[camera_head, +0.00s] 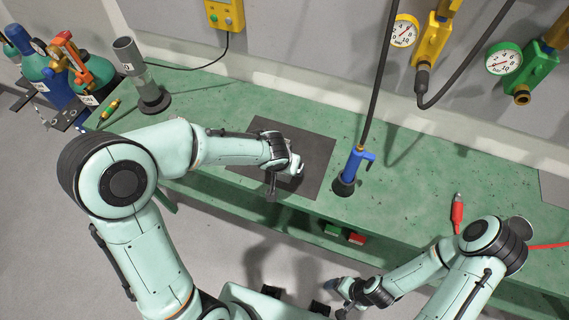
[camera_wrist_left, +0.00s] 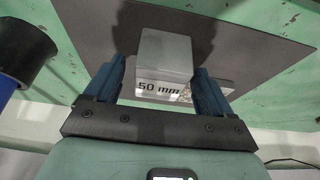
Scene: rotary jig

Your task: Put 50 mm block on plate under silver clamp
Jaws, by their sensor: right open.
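In the left wrist view a grey block marked "50 mm" (camera_wrist_left: 164,55) stands between the two blue fingers of my left gripper (camera_wrist_left: 160,72). The fingers are apart, with narrow gaps showing beside the block. A dark grey sheet (camera_wrist_left: 240,33) lies beyond it on the green bench. In the head view my left gripper (camera_head: 285,172) is over this sheet (camera_head: 312,146), and the block is hidden or too small to make out. My right gripper (camera_head: 336,298) is open and empty in front of the bench. I cannot make out a silver clamp in either view.
A blue-handled tool (camera_head: 355,168) stands in a dark holder right of the sheet. A grey cylinder (camera_head: 145,80) stands at the bench's left. A red connector (camera_head: 457,213) lies at the right. Green (camera_head: 331,229) and red (camera_head: 356,238) buttons are on the front. The bench between them is largely clear.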

